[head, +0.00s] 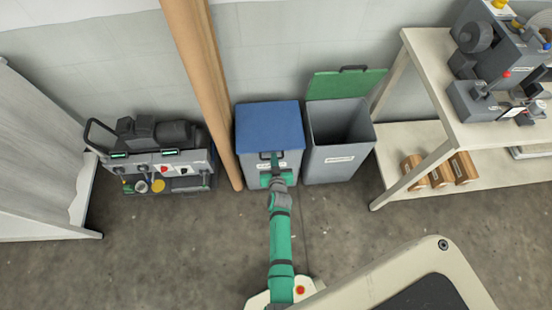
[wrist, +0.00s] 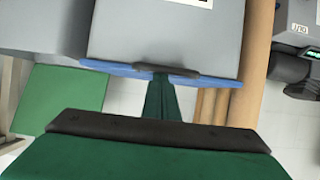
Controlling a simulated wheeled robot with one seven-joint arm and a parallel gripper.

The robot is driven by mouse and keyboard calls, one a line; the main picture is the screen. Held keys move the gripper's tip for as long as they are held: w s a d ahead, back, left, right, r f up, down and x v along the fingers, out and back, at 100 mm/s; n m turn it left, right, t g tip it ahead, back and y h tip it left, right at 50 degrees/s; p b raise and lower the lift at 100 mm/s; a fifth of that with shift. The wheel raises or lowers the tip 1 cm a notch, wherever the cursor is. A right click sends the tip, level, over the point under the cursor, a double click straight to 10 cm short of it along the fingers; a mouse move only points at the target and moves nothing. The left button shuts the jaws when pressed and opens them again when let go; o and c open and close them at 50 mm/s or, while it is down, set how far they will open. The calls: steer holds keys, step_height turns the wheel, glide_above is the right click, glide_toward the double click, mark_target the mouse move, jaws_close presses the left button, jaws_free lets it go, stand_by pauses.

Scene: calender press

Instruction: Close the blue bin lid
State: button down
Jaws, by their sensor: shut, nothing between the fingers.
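The blue bin lid (head: 270,126) lies over the top of the left grey bin (head: 290,166) and covers its opening in the head view. I cannot tell whether a small gap is left under it. In the wrist view the lid's edge (wrist: 215,80) is a thin blue strip, with its dark handle (wrist: 180,71) at the middle. My gripper (wrist: 160,78) is shut and empty, its fingertips at or very close to the handle. In the head view my gripper (head: 273,164) is at the bin's front, and my arm partly hides the bin.
The right grey bin (head: 338,160) stands close beside, its green lid (head: 345,84) open against the wall. A brown post (head: 205,80) leans at the left, past it a grey machine (head: 160,165). A bench (head: 440,140) stands at the right. The floor in front is clear.

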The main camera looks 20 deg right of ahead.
steer(key=shift+s+a+f+g, duration=0.15)
steer(key=shift+s+f, duration=0.3)
steer(key=shift+f, duration=0.2)
steer(key=shift+s+a+f+g, duration=0.15)
steer(key=shift+s+f, duration=0.25)
steer(key=shift+f, duration=0.2)
step_height(320, 180, up, 6)
steer(key=w, duration=0.2)
steer(key=s+a+f, duration=0.1)
steer(key=s+a, duration=0.1)
steer(key=s, duration=0.7)
steer(key=shift+a, duration=0.2)
